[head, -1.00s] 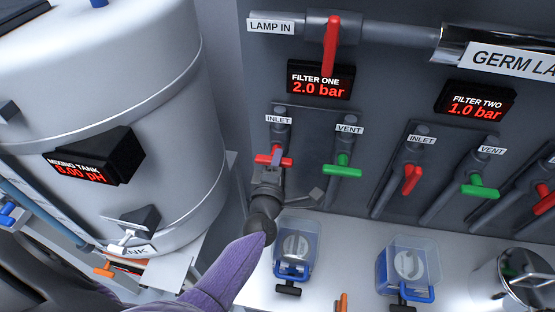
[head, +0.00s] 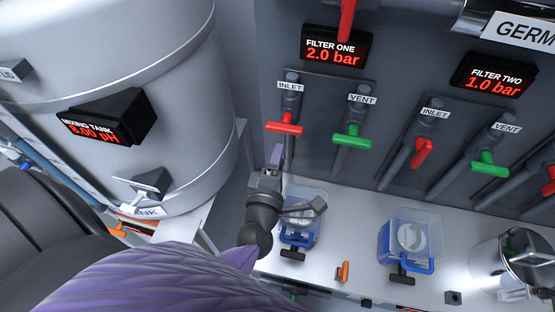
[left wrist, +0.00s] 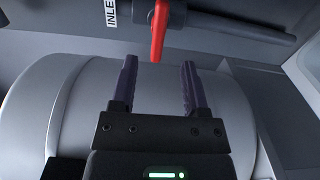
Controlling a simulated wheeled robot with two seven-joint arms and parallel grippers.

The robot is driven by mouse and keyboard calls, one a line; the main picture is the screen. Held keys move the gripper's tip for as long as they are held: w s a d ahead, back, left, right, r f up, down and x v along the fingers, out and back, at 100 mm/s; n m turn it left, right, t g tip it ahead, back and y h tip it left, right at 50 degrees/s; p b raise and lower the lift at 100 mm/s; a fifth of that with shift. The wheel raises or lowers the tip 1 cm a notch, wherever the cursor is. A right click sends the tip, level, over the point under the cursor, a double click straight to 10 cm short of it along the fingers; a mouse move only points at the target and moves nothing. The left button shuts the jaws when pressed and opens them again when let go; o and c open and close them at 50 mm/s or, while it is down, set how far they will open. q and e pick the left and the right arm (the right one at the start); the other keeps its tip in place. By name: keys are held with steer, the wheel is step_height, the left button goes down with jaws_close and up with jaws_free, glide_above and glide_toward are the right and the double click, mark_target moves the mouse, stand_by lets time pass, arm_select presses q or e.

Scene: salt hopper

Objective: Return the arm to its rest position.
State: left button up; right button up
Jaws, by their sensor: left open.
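My left gripper (head: 296,180) is open and empty in the head view, below the red inlet handle (head: 284,128) of filter one and apart from it. My purple-sleeved arm comes up from the bottom left. In the left wrist view both dark fingers of the gripper (left wrist: 160,85) stand apart with nothing between them. A red handle (left wrist: 160,28) shows beyond the fingertips, next to an inlet label (left wrist: 118,12). My right gripper is not in view.
The mixing tank (head: 190,90) stands at the left. The green vent handle (head: 352,138) is right of the inlet handle. Blue-handled clear containers (head: 432,222) stand on the white shelf (head: 350,210) below. One is partly hidden behind my left gripper.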

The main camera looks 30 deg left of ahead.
arm_select(q)
steer(key=shift+s+d, duration=0.15)
steer(key=shift+s, duration=0.45)
steer(key=shift+d, duration=0.1)
